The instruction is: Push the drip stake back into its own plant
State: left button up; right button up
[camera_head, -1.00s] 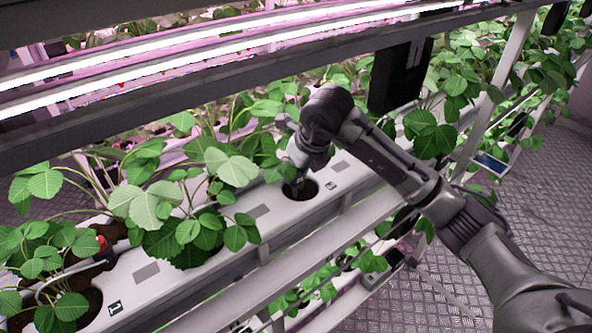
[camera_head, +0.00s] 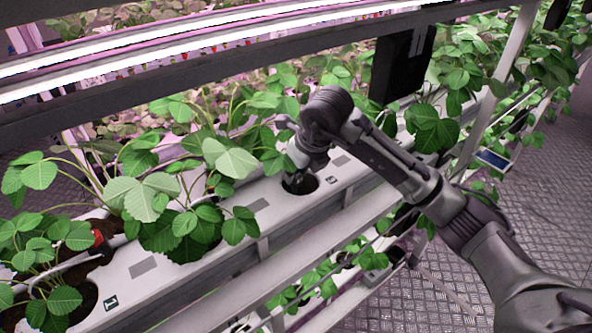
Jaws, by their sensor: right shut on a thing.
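My right gripper (camera_head: 296,178) points down into a round planting hole (camera_head: 309,186) in the white channel (camera_head: 200,252). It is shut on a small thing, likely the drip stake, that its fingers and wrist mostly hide. No leaves grow from this hole. The nearest strawberry plant (camera_head: 146,198) stands in the channel to the left. Another plant (camera_head: 62,298) at the far left has a red-tipped piece (camera_head: 97,238) and a pale tube beside it. I cannot tell if that piece is a stake. My left gripper is not in view.
Light bars and a grey rail (camera_head: 150,98) cross above the plants. A black box (camera_head: 401,72) hangs behind my right arm. A lower rail (camera_head: 285,262) runs in front of the channel. The metal floor (camera_head: 440,295) is open at the right.

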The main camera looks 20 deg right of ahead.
jog(key=shift+f+b, duration=0.55)
jog(key=shift+f, duration=0.2)
jog(key=o, duration=0.9)
jog(key=shift+r, duration=0.1)
jog(key=o, duration=0.4)
jog(key=shift+r+p, duration=1.6)
jog(key=shift+r, duration=1.45)
